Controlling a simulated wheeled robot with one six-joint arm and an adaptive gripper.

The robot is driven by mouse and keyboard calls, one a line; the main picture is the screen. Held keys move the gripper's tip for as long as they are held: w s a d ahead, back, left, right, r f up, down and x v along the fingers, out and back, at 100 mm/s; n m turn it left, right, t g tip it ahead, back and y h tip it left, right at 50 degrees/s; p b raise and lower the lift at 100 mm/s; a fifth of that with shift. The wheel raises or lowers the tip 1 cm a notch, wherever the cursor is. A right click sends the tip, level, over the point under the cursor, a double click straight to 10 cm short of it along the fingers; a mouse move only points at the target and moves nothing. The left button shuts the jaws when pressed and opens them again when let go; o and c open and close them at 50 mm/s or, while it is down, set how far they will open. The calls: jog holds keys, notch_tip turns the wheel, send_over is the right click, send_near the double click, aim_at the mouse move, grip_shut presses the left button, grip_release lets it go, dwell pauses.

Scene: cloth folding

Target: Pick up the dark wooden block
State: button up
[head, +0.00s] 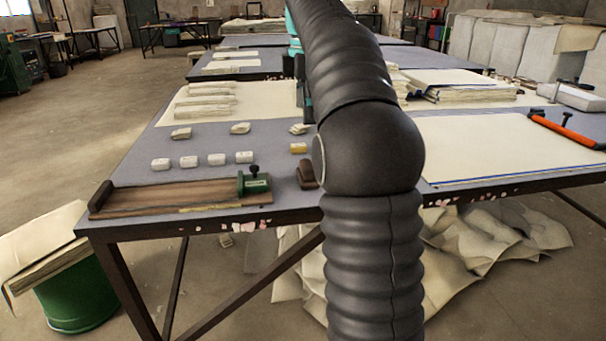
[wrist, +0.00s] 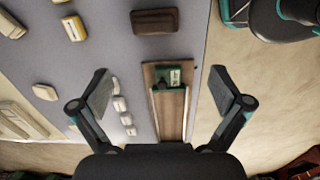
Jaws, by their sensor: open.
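The dark wooden block (wrist: 155,21) lies flat near the top of the wrist view, beyond my fingertips and roughly centred between them. In the head view the dark wooden block (head: 306,175) stands on the table right of the green clamp, its right side hidden by my arm. My gripper (wrist: 163,86) is open and empty, its two fingers wide apart. It shows over the board with the clamp in the wrist view and does not touch the block.
A brown board (head: 150,197) with a green clamp (head: 254,182) lies along the table's front edge. Several pale blocks (head: 217,160) stand in a row behind it, and a yellow-topped block (head: 298,148) is behind the dark one. A cream sheet (head: 500,145) covers the right side.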

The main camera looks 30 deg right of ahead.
jog(key=b, duration=0.3)
send_over(307, 165)
notch_tip(307, 165, down, 7)
jog(key=shift+f, duration=0.15)
jog(key=shift+w+d+f+b, duration=0.1)
jog(key=shift+f+b, duration=0.25)
jog(key=shift+f, duration=1.3)
jog(key=shift+w+d+f+b, duration=0.1)
jog(key=shift+f+b, duration=0.25)
jog(key=shift+f, duration=1.3)
